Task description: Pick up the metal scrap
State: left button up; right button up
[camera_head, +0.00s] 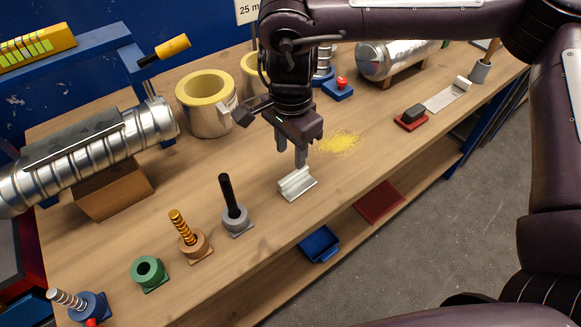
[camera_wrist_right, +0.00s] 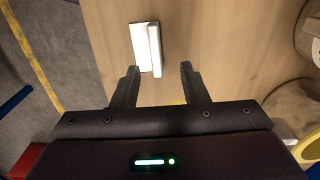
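The metal scrap (camera_head: 297,184) is a small silvery bent piece lying on the wooden bench top near its front edge. My right gripper (camera_head: 291,155) points down just above and behind the scrap. Its fingers (camera_wrist_right: 157,70) are apart with nothing between them, and I see no clear contact with the scrap. My left gripper is not in view.
The bench top (camera_head: 190,230) holds a green ring (camera_head: 148,271), a holder with a black rod (camera_head: 232,203) and a gold bit stand (camera_head: 187,235) left of the scrap. Yellow shavings (camera_head: 340,141) lie behind it. A spiral duct (camera_head: 90,150) is at left, and a blue bin (camera_head: 319,243) sits below.

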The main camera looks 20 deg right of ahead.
aim_at(294, 174)
jog(key=shift+s+f, duration=0.2)
jog(key=shift+f, duration=0.25)
jog(key=shift+s+f, duration=0.2)
jog(key=shift+f, duration=0.25)
jog(key=f, duration=0.1)
jog(key=f+p, duration=0.1)
jog(key=f, duration=0.3)
jog(key=shift+w+d+p, duration=0.15)
jog(key=shift+d+p, duration=0.1)
jog(key=shift+p, duration=0.05)
grip_shut()
